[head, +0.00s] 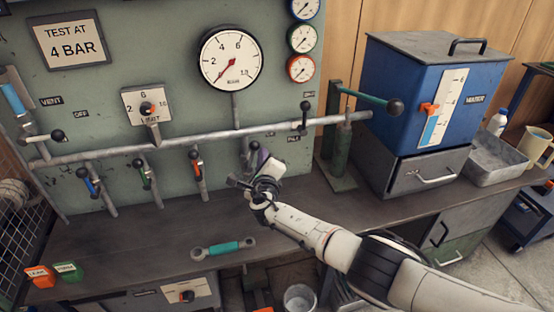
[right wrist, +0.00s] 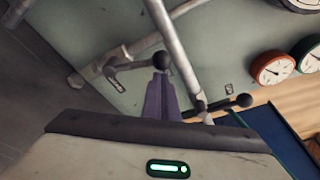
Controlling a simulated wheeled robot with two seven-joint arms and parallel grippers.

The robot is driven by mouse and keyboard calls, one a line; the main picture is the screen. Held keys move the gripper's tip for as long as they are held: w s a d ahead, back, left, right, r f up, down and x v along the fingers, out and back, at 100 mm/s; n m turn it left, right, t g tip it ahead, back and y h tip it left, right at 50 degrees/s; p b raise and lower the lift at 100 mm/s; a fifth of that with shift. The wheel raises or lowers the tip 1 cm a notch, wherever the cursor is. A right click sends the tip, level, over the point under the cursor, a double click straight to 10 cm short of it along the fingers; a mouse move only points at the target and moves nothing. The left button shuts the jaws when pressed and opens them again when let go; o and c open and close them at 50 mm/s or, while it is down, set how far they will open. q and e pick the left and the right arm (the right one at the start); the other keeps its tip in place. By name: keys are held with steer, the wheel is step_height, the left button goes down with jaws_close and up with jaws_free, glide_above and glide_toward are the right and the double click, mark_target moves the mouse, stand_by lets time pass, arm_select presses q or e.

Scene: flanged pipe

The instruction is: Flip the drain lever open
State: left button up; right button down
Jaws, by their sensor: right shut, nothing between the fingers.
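No label clearly reads "drain", so I cannot tell for sure which lever it is. A lever with a black ball knob (head: 253,146) stands on a down-pipe beside my right gripper. In the right wrist view its pale handle and knob (right wrist: 160,61) show at the fingertips; I cannot tell whether they touch. Another black-knobbed lever (head: 304,106) stands upright on the main pipe, and its knob (right wrist: 243,100) shows further right in the wrist view. My right gripper (head: 262,154) has purple fingers, shut and empty, pointing at the panel. My left gripper is out of view.
Blue, green and orange levers (head: 197,164) hang left along the main pipe (head: 175,146). A teal-handled wrench (head: 223,249) lies on the bench. A blue tank (head: 400,95) stands right, with a teal ball-ended lever (head: 372,99) reaching out before it. Bench front is mostly free.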

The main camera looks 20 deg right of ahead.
mark_target(254, 150)
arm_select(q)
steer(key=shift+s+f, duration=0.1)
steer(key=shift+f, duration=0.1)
arm_select(e)
steer(key=shift+a+r+n, duration=0.25)
steer(key=shift+a+n, duration=0.2)
steer(key=shift+a, duration=0.2)
steer(key=shift+a+r+n, duration=0.2)
steer(key=shift+a+n, duration=0.25)
steer(key=shift+a, duration=0.2)
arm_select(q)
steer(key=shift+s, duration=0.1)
arm_select(e)
steer(key=shift+a, duration=0.15)
